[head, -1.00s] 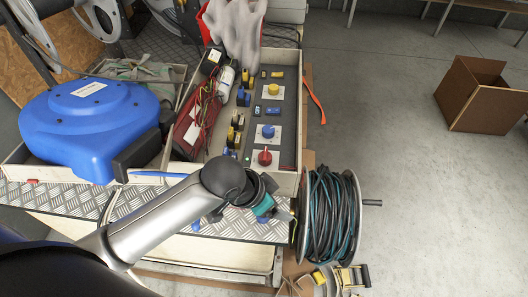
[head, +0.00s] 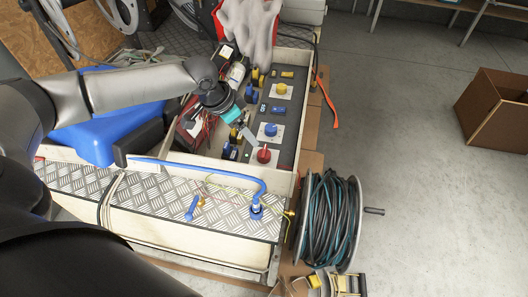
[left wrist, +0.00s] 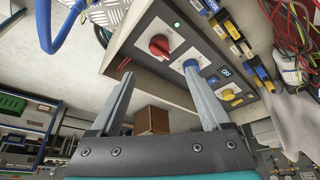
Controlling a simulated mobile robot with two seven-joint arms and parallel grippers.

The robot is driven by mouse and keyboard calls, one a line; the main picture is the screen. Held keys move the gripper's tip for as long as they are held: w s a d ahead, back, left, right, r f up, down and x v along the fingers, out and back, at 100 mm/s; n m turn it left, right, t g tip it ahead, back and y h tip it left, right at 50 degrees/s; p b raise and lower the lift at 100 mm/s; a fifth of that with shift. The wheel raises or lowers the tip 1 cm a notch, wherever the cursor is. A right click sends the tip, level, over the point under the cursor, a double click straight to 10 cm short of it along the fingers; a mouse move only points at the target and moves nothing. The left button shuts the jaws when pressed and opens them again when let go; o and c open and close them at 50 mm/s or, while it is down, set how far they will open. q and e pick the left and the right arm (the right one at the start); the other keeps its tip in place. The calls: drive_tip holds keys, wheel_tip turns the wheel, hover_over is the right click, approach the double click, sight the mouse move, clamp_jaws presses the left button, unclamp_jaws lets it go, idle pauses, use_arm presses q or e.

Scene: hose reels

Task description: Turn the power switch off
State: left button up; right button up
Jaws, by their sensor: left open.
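The panel in the open case carries rotary knobs on white plates: a red knob (head: 263,155), a blue knob (head: 270,130) and a yellow knob (head: 282,88). Which one is the power switch cannot be read from labels. In the left wrist view the red knob (left wrist: 159,45), blue knob (left wrist: 190,65) and yellow knob (left wrist: 229,95) show beyond the fingers. My left gripper (head: 254,141) is open and empty, just left of the blue and red knobs. In the left wrist view one fingertip of the left gripper (left wrist: 159,74) overlaps the blue knob; contact is unclear. My right gripper is not in view.
A cable drum (head: 330,222) stands right of the case. Gray gloves (head: 250,30) hang over the panel's far end. A blue cable (head: 215,165) crosses the tread plate. A cardboard box (head: 495,110) sits on open floor.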

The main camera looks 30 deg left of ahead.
sight(262, 152)
use_arm(q)
drive_tip(key=b+x, duration=0.3)
drive_tip(key=x, duration=0.9)
drive_tip(key=shift+d+f, duration=0.1)
drive_tip(key=shift+f, duration=0.15)
drive_tip(key=shift+w+d+f+b, duration=0.2)
drive_tip(key=shift+f+b, duration=0.25)
drive_tip(key=shift+f, duration=0.15)
